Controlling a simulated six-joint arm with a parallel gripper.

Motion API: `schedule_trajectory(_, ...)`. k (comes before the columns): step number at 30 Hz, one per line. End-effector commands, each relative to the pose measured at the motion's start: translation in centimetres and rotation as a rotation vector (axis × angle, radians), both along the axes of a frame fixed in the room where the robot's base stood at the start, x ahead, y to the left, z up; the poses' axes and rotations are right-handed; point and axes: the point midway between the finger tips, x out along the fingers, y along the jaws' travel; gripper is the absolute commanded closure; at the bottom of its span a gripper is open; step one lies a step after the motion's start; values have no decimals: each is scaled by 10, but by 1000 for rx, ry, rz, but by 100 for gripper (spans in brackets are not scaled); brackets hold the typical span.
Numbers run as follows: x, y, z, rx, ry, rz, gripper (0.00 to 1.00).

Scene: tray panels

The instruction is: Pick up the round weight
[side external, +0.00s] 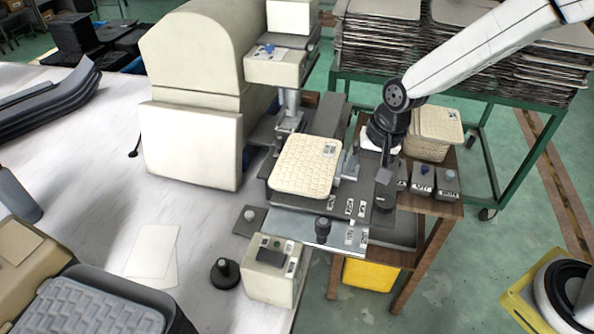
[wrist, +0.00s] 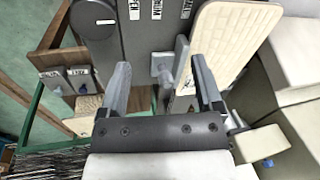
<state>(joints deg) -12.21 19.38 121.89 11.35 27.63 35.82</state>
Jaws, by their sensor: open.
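A dark round disc (wrist: 93,18) with a small pale mark on top looks like the round weight. It is at the upper left of the wrist view, and in the side view it seems to be the dark short cylinder (side external: 384,198) on the grey plate. My gripper (wrist: 160,68) is open and points down over the plate, with the disc outside its fingers, ahead and to the left. In the side view my gripper (side external: 367,172) is behind the cylinder and apart from it. A grey metal post (wrist: 164,72) shows between the fingers.
A cream textured panel (side external: 306,165) lies close beside my gripper. Small grey labelled blocks (side external: 422,176) stand to the right. A knobbed black round base (side external: 225,273) stands on the white table. A beige machine (side external: 195,80) and stacked trays (side external: 460,45) stand behind.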

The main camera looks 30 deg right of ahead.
Motion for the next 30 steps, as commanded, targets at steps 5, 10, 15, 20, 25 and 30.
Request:
schedule_trajectory(5, 32, 59, -13, 96, 72, -210, 16)
schedule_trajectory(10, 52, 118, -28, 178, 159, -412, 16)
schedule_trajectory(15, 62, 180, -45, 247, 263, -608, 16)
schedule_trajectory(20, 62, 228, -59, 288, 355, -759, 16)
schedule_trajectory(25, 60, 256, -67, 307, 413, -851, 16)
schedule_trajectory(30, 59, 263, -69, 312, 428, -876, 16)
